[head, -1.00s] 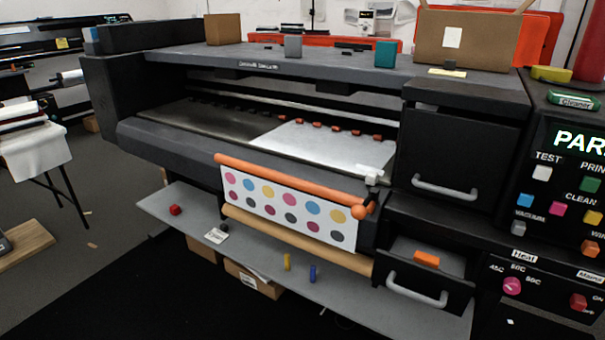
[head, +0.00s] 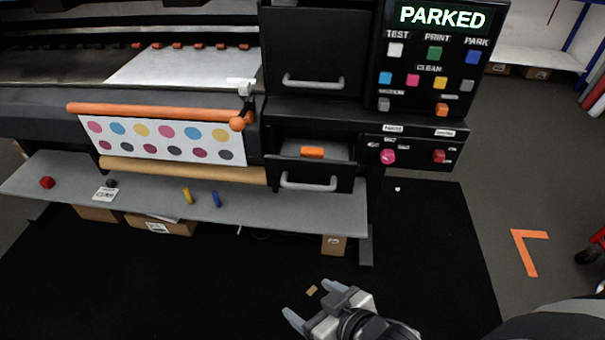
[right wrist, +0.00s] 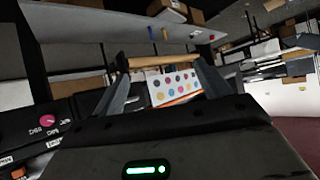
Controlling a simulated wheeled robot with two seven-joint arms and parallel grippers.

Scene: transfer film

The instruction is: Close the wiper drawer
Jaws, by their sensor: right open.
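The wiper drawer (head: 315,184) is the small lower drawer of the black printer, below a larger closed drawer (head: 318,50). It stands pulled out, with an orange block (head: 312,152) inside and a grey bar handle (head: 308,183) on its front. My right gripper (head: 308,302) is open and empty at the bottom of the head view, apart from the drawer and nearer to me. Its two fingers also show in the right wrist view (right wrist: 165,85), spread apart with the dotted print behind them. My left gripper is not in view.
A grey shelf (head: 290,208) juts out below the drawer, with small coloured items on its left. A control panel (head: 432,60) reading PARKED stands right of the drawers. Boxes sit under the shelf. The black mat (head: 200,285) in front is mostly clear.

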